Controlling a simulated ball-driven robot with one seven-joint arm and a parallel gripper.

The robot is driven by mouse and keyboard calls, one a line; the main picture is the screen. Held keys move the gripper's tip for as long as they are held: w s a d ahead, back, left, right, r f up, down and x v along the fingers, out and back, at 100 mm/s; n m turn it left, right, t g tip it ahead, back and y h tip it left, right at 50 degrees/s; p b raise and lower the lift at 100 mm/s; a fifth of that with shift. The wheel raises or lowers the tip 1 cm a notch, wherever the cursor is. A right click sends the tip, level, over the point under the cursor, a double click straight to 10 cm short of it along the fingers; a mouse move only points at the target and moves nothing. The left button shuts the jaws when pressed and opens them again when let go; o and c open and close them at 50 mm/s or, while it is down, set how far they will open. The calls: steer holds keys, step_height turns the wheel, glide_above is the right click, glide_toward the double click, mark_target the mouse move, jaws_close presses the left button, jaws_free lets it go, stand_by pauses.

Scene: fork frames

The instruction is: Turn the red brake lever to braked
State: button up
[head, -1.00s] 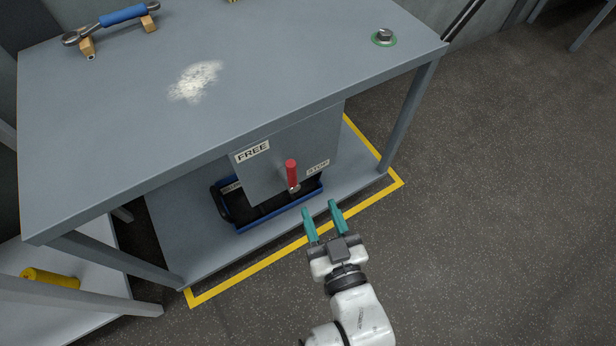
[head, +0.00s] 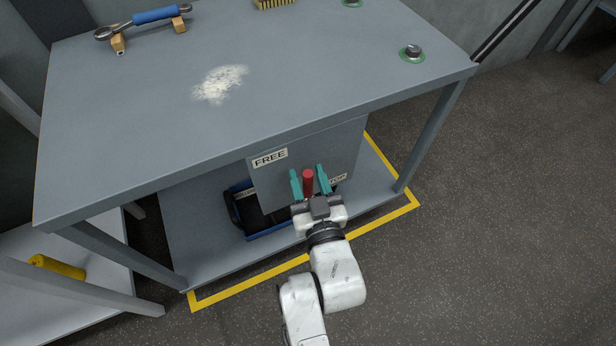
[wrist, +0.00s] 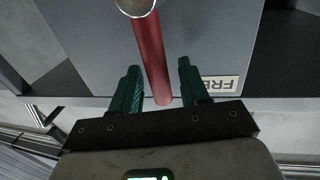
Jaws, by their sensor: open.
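The red brake lever (head: 308,182) stands upright on a grey panel (head: 350,150) under the table. A FREE label (head: 270,159) is at the panel's upper left and a partly hidden STOP label (head: 339,178) is to the lever's right. My gripper (head: 309,180) is open, with one teal finger on each side of the lever. In the wrist view the lever (wrist: 152,55) runs between the two fingers (wrist: 158,88), with a gap visible at each. My gripper hides the lever's lower end in the head view.
The grey table (head: 150,130) overhangs the panel, with legs at both sides. A blue-edged black tray (head: 240,205) lies on the lower shelf. A wrench (head: 155,16) and pale powder (head: 220,84) are on the tabletop. Floor to the right is clear.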

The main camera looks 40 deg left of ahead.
steer(key=shift+a, duration=0.1)
steer(key=shift+c, duration=0.3)
jaws_close()
